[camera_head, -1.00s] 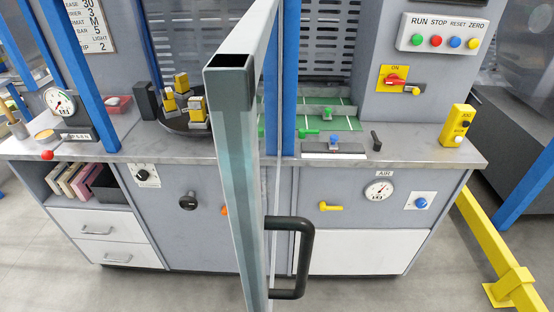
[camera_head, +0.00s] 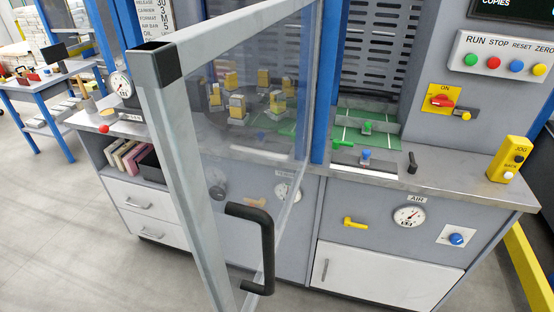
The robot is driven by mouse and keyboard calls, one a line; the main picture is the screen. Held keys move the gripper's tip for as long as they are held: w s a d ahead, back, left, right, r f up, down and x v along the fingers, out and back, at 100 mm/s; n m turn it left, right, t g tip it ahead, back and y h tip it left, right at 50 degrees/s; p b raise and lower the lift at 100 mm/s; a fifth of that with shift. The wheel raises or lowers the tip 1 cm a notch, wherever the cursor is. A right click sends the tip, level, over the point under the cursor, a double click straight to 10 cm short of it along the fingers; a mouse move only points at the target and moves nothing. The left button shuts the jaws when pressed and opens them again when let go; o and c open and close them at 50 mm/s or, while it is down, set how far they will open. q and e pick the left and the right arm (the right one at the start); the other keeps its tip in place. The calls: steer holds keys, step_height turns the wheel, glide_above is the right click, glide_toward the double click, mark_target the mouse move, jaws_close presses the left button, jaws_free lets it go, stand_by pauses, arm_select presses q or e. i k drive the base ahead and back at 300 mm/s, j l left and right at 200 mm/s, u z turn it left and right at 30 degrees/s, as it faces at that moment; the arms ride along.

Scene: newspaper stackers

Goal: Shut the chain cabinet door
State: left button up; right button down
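A tall clear-paned door with a grey metal frame (camera_head: 185,180) stands open toward me, joined at its far side near a blue post (camera_head: 321,80). Bench items show through the pane. A white lower door (camera_head: 385,278) with a small upright grey handle is closed in the bench front at right. No label naming a chain cabinet is readable, so I cannot tell which door has that name. Neither of my grippers is in view.
The bench top (camera_head: 445,187) holds a yellow jog box (camera_head: 510,160) and small levers. A button panel (camera_head: 505,58) and a red-and-yellow switch (camera_head: 441,100) are on the wall. A yellow rail (camera_head: 528,262) stands right. Floor (camera_head: 70,235) at left is clear.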

mark_target(158, 68)
steer(key=k+l, duration=0.2)
steer(key=l, duration=0.25)
steer(key=k+l+u, duration=0.15)
steer(key=l, duration=0.25)
steer(key=k+l, duration=0.25)
steer(key=l, duration=0.2)
steer(key=k+l+u, duration=0.15)
steer(key=l, duration=0.25)
steer(key=k+l, duration=0.3)
steer(key=l+u, duration=0.05)
steer(key=l, duration=0.05)
